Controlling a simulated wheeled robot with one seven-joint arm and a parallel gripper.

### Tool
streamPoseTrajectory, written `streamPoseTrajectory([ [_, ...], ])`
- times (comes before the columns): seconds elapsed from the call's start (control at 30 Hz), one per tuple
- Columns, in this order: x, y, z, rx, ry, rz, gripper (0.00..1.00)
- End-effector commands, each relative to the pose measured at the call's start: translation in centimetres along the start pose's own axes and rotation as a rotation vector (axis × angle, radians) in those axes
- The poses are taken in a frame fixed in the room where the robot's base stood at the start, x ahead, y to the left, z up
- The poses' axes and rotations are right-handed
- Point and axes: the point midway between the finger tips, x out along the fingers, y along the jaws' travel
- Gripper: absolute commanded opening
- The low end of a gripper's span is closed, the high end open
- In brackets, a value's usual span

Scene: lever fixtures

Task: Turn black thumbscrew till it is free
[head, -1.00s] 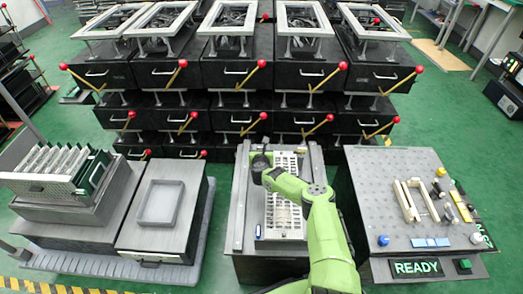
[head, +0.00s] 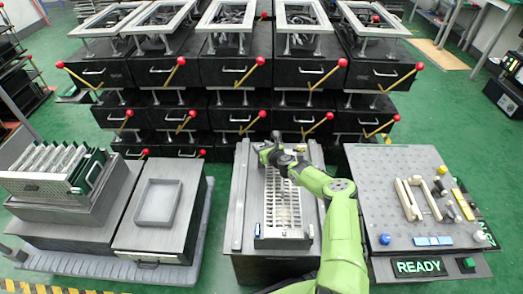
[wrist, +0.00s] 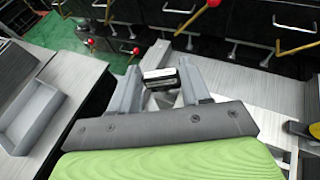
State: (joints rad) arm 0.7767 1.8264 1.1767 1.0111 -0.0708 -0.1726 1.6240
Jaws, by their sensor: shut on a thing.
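The fixture is a pale slotted frame (head: 284,200) on the middle bench, below and in front of my gripper in the head view. My gripper (head: 266,154) is at the frame's far end, and my arm hides part of that area. In the wrist view my gripper's two grey fingers (wrist: 162,88) stand either side of a small dark piece with a pale band, which I take as the black thumbscrew (wrist: 162,78). My gripper is shut on it. The thumbscrew's thread and seat are hidden.
A grey tray (head: 158,204) and a rack of plates (head: 55,172) stand to the left. A perforated bench (head: 390,170) with a READY sign (head: 418,267) is to the right. Black lever fixtures (head: 235,72) with red-knobbed levers stand close behind.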

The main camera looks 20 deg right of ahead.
Motion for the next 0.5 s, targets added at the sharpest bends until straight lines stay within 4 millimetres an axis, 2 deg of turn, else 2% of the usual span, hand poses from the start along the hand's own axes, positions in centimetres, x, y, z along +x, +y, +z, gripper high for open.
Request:
streamPoseTrajectory([
  [0.2,0.05,-0.38,-0.18,-0.059,0.003,0.136,0.16],
  [0.5,0.04,-0.48,-0.20,-0.103,0.005,0.244,0.16],
])
